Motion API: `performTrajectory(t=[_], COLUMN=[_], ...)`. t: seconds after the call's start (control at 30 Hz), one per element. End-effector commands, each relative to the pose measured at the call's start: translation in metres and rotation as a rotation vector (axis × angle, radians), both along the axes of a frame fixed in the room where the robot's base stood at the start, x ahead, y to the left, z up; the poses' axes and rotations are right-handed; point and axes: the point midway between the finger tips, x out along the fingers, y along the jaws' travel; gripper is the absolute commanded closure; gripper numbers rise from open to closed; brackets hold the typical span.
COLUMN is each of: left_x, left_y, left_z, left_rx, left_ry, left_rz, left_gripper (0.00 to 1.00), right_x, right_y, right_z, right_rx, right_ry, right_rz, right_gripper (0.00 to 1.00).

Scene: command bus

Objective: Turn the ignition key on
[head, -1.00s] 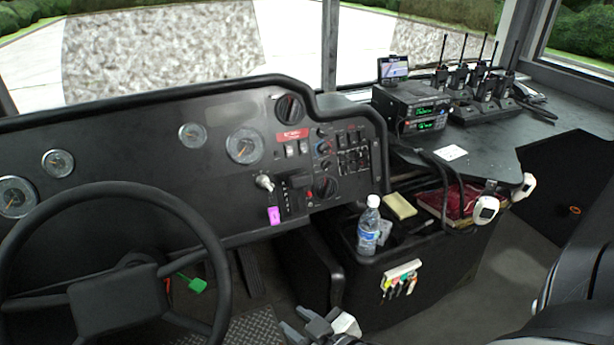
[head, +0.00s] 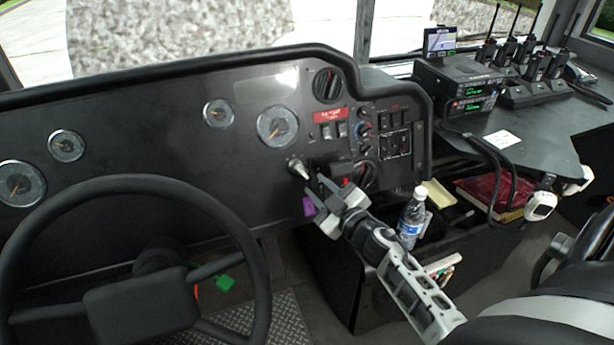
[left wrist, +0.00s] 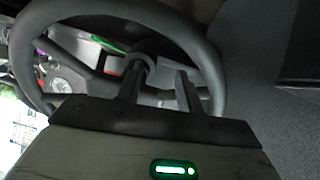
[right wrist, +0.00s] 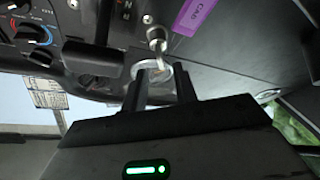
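A small silver knob-like piece (head: 298,168), which looks like the ignition key, sticks out of the black dashboard right of the steering wheel. A purple tag (head: 309,206) is just below it. My right gripper (head: 318,186) is open, close to both, its fingers pointing at the panel. In the right wrist view the silver piece (right wrist: 156,38) stands just beyond the fingertips, with the purple tag (right wrist: 195,15) beside it. Nothing shows gripped; I cannot tell whether the fingers touch anything. My left gripper (left wrist: 160,68) is open and empty before the steering wheel; it is out of the head view.
The steering wheel (head: 140,183) fills the lower left. A water bottle (head: 411,217) stands on the console right of my right arm. Switches and dials (head: 365,135) lie right of the silver piece. Radios (head: 465,90) sit on the right-hand counter.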

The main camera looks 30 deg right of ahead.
Motion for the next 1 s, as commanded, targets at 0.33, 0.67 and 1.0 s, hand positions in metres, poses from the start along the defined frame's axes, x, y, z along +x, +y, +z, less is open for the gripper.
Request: performTrajectory(t=[0.33,0.67,1.0], left_x=[0.004,0.006,0.005], left_y=[-0.001,-0.001,-0.001], left_z=[0.002,0.004,0.004], left_rx=[-0.007,-0.008,-0.007], left_ry=[-0.015,-0.020,-0.019], left_rz=[0.000,0.001,0.000], left_gripper=[0.64,0.64,0.64], right_x=[0.047,0.050,0.049], right_y=[0.000,0.000,0.000], right_z=[0.000,0.000,-0.001], right_rx=[0.002,0.001,0.003], right_ry=[-0.001,0.001,0.000], right_rz=[-0.001,-0.001,-0.001], right_gripper=[0.71,0.71,1.00])
